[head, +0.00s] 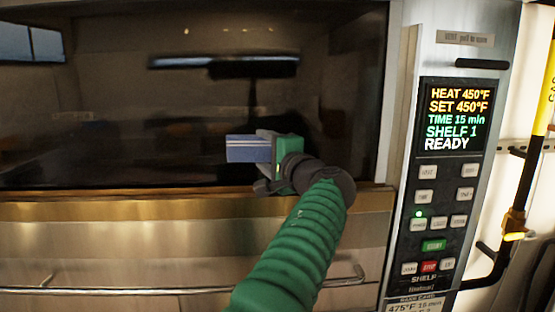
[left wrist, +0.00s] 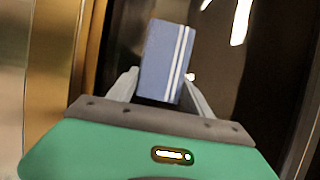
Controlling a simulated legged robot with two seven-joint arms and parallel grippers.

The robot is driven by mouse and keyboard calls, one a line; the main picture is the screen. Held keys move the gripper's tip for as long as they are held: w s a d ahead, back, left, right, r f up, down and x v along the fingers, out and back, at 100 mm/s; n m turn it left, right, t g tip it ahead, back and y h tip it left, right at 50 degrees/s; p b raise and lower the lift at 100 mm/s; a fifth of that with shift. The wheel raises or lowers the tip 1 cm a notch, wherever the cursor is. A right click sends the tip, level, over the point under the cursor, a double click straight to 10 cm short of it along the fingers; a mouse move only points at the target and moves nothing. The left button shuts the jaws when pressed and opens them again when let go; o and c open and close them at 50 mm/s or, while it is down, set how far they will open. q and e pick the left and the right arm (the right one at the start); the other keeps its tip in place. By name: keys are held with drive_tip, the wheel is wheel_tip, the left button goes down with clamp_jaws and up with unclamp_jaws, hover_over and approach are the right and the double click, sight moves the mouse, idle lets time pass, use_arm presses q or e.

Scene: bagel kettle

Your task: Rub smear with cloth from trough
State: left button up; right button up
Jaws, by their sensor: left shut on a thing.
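My left gripper (head: 268,165) is shut on a folded blue cloth (head: 247,149) with pale stripes. The cloth also shows in the left wrist view (left wrist: 163,62), standing up between the two grey fingers (left wrist: 160,92). The gripper is in front of the lower part of the dark oven glass (head: 120,120). I cannot tell whether the cloth touches the glass. No smear can be made out clearly on the glass; pale streaks there look like reflections. The trough is not in view. My right gripper is not in view.
A control panel (head: 455,118) with a lit display and buttons stands right of the glass. Below the glass run a brass-coloured sill (head: 120,208) and a metal bar handle (head: 150,290). A black and yellow pole (head: 530,165) is at the far right.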

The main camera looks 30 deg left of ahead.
use_arm(q)
drive_tip(key=shift+s+a+f, duration=0.15)
drive_tip(key=shift+s+a, duration=0.1)
drive_tip(key=shift+a, duration=0.2)
drive_tip(key=shift+s+a, duration=0.1)
drive_tip(key=shift+a, duration=0.05)
drive_tip(key=shift+b, duration=0.3)
drive_tip(key=s+d+b, duration=0.2)
drive_tip(key=s+b, duration=0.1)
drive_tip(key=s+d+b, duration=0.1)
drive_tip(key=s+b, duration=0.1)
drive_tip(key=shift+d, duration=0.1)
drive_tip(key=shift+s+d+b, duration=0.4)
drive_tip(key=shift+s+b, duration=0.2)
drive_tip(key=shift+s, duration=0.05)
drive_tip(key=shift+s+d+b, duration=0.35)
drive_tip(key=shift+s+b, duration=0.25)
